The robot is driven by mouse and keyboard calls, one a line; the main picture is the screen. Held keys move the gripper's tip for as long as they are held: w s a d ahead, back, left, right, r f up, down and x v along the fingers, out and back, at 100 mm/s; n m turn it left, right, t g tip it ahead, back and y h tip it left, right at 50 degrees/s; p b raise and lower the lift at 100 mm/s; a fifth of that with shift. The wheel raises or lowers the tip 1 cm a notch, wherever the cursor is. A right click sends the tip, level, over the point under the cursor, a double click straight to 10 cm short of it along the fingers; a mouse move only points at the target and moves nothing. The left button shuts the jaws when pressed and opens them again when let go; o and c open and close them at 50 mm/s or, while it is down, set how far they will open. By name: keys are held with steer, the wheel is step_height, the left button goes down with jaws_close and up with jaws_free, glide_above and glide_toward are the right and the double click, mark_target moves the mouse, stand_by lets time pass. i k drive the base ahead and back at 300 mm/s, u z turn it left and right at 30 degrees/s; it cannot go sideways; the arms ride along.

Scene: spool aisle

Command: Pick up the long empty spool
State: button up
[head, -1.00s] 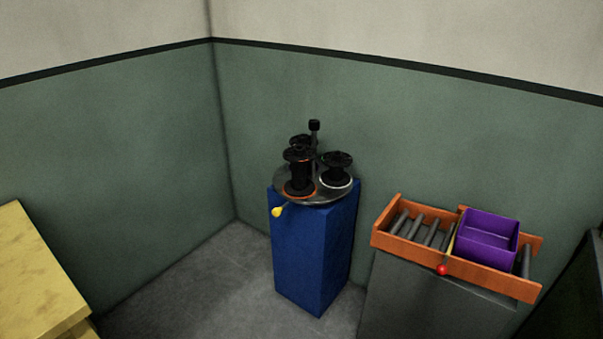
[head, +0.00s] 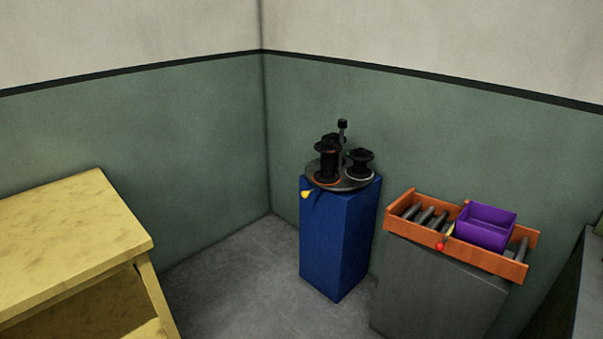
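Several black spools stand upright on a round grey turntable (head: 343,186) on top of a blue pedestal (head: 337,240). A taller black spool (head: 327,160) stands at the front left, with an orange ring at its base. A shorter black spool (head: 360,163) stands at the right, with a white ring at its base. Another spool (head: 332,139) is mostly hidden behind the tall one. I cannot tell from here which spools are empty. My gripper is not in view.
A yellow bench (head: 75,225) stands at the left. Right of the pedestal, an orange roller tray (head: 430,236) holding a purple bin (head: 485,228) sits on a grey cabinet (head: 440,285). Walls close in behind. Grey floor (head: 235,275) is clear between bench and pedestal.

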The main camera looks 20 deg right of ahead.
mark_target(327, 175)
steer(key=u, duration=0.15)
steer(key=k, duration=0.7)
steer(key=u, duration=0.65)
steer(key=i, duration=2.15)
steer(key=z, duration=0.4)
